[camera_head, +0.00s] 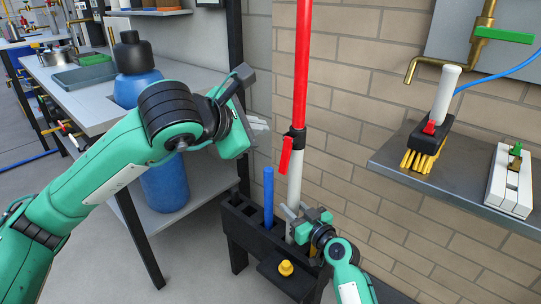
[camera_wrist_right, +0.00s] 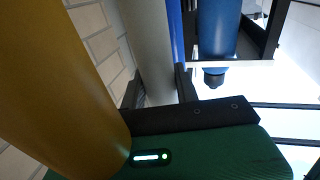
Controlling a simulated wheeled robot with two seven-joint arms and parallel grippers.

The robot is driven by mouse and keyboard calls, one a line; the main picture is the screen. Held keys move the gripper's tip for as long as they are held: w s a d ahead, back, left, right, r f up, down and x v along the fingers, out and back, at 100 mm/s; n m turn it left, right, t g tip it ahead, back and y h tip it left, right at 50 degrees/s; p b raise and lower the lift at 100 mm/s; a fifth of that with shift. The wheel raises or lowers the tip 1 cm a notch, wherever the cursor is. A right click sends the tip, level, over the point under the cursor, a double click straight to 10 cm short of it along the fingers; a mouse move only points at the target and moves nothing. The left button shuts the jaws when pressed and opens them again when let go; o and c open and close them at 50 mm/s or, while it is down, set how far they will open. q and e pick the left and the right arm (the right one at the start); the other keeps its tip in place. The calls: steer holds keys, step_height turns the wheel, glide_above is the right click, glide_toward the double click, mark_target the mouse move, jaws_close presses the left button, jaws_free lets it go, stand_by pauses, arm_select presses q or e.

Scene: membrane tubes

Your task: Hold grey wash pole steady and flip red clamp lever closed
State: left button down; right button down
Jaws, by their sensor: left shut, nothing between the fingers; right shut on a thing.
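The wash pole has a red upper part (camera_head: 302,60) and a pale grey lower part (camera_head: 295,180), and it stands upright in the black rack. A black clamp collar (camera_head: 297,135) joins the two parts. The red clamp lever (camera_head: 285,156) hangs down and angles out to the left from the collar. My left gripper (camera_head: 259,127) is shut and empty, left of the collar and a little above the lever, apart from it. My right gripper (camera_head: 294,223) is shut on the lower grey pole, which also shows in the right wrist view (camera_wrist_right: 148,40).
A grey shelf (camera_head: 460,175) with a brush (camera_head: 428,140) is at right. A brick wall is close behind.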

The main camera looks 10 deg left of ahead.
steer(key=c, duration=0.9)
jaws_free()
steer(key=shift+c, duration=0.2)
